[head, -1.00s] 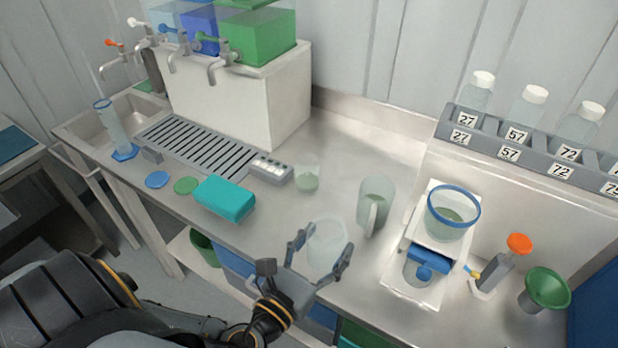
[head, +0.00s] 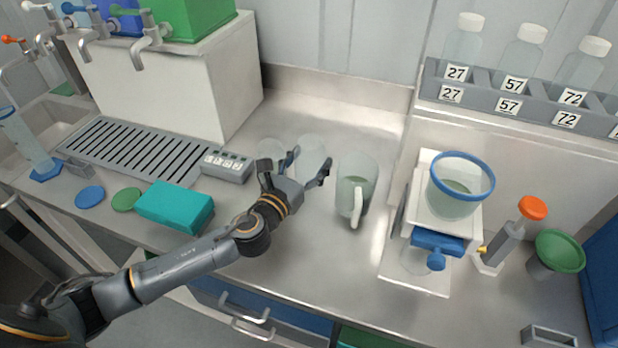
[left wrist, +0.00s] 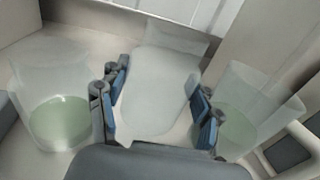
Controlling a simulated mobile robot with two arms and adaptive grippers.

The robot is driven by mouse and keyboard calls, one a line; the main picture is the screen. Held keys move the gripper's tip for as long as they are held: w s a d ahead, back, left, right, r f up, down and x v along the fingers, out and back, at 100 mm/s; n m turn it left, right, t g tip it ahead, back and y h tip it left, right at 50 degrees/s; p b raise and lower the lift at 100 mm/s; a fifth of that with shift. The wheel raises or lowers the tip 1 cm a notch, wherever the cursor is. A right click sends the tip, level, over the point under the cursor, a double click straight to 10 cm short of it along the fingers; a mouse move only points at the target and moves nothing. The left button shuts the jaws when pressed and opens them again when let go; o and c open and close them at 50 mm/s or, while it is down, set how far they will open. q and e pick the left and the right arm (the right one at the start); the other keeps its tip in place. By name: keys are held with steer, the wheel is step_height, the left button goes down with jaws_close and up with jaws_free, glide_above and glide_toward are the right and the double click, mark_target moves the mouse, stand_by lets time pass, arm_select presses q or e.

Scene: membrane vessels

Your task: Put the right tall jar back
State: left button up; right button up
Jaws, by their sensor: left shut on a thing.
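My left gripper (head: 294,176) is shut on a clear, empty-looking tall jar (head: 313,155), with its fingers on either side of the wall. In the left wrist view the gripper (left wrist: 156,112) has the jar (left wrist: 158,85) between its blue pads. The jar is over the steel counter, between a small beaker with pale green liquid (head: 270,152) on the left and a handled jug with green liquid (head: 352,190) on the right. I cannot tell whether its base touches the counter. My right gripper is out of view.
A drying grate (head: 130,150) and a teal block (head: 175,206) lie to the left. A stand with a blue-rimmed vessel (head: 461,184) is right of the jug. A rack (head: 480,98) of numbered bottles stands at the back right. The counter behind the jar is clear.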

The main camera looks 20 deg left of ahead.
mark_target(303, 182)
arm_select(q)
step_height(303, 182, down, 4)
steer(key=shift+s+r+b, duration=0.1)
steer(key=shift+r+b, duration=0.1)
steer(key=shift+b, duration=0.35)
steer(key=shift+f, duration=0.15)
steer(key=o, duration=0.8)
steer(key=shift+f, duration=0.1)
steer(key=shift+o, duration=0.7)
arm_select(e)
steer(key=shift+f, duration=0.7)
